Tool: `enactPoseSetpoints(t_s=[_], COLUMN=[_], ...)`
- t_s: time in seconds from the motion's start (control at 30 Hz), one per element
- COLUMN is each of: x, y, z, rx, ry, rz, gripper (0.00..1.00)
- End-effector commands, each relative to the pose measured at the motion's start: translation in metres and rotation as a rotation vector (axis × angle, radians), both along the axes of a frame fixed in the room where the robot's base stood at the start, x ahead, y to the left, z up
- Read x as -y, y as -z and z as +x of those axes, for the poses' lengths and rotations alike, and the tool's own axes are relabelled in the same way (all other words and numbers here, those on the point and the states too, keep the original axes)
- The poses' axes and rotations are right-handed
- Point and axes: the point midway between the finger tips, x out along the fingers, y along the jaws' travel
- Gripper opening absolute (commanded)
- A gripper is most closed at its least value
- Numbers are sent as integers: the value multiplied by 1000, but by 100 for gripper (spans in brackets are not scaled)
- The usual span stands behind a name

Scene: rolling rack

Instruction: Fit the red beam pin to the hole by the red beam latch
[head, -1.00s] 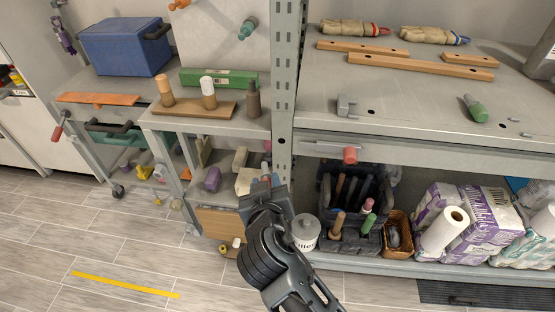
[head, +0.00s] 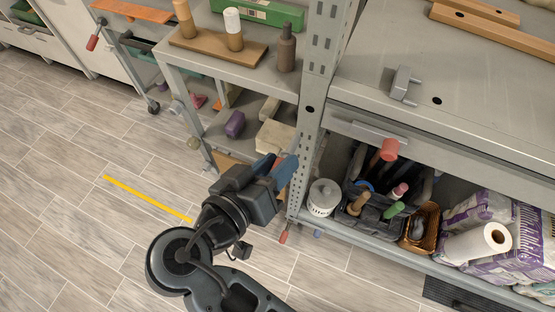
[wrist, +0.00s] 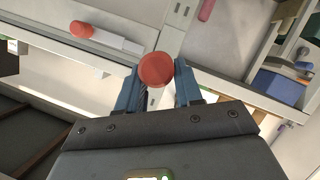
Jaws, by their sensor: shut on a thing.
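My gripper (head: 283,166) is shut on the red beam pin. In the wrist view, the pin's round red head (wrist: 156,69) sits between the two blue fingertips (wrist: 158,88); its shaft is mostly hidden. In the head view the gripper is just left of the grey rack upright, below the shelf beam. The red beam latch (head: 389,149) is a red knob by a pale bar on the beam's front, right of the gripper. It also shows at the upper left of the wrist view (wrist: 82,29). A dark round hole (head: 310,109) shows in the upright, left of the latch.
The rack upright (head: 322,62) stands close beside my gripper. A white tub (head: 323,197), a dark tool caddy (head: 375,219) and a wicker basket (head: 420,226) stand on the lower shelf. Floor to the left is clear.

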Motion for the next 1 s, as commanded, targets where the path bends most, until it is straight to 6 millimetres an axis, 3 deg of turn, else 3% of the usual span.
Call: enactPoseSetpoints(t_s=[0.17, 0.77, 1.0], x=[1, 19, 19], y=[-1, -1, -1], z=[4, 54, 53], rx=[12, 12, 12], ry=[1, 1, -1], rz=[17, 17, 17], gripper=[3, 3, 3])
